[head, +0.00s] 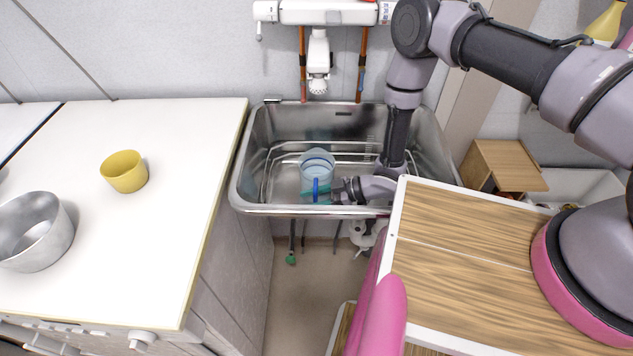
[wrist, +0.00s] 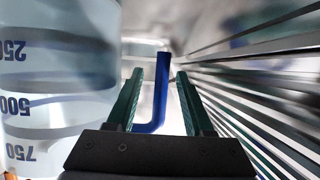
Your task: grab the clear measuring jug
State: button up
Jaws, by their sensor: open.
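The clear measuring jug (head: 317,160) stands inside the metal washtub basin (head: 240,190), its blue handle (head: 316,188) facing the front. In the wrist view the jug (wrist: 60,75) fills the left side, with blue volume marks that read upside down. My gripper (head: 318,190) reaches in from the right, low in the basin. Its two teal fingers are apart, and the blue handle (wrist: 158,95) shows between them in the wrist view. A gap shows on each side of the handle.
A wire rack (wrist: 260,75) runs close along the right in the wrist view. Basin walls surround my gripper. A tap unit (head: 318,60) hangs above the back rim. A yellow cup (head: 124,171) and a metal pot (head: 35,232) stand on the white counter (head: 180,230) at left.

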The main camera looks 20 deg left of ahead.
jog(key=shift+s+a+f, duration=0.15)
jog(key=shift+a+f, duration=0.1)
jog(key=shift+a, duration=0.25)
grip_shut()
jog(key=shift+r, duration=0.1)
dwell(1.0)
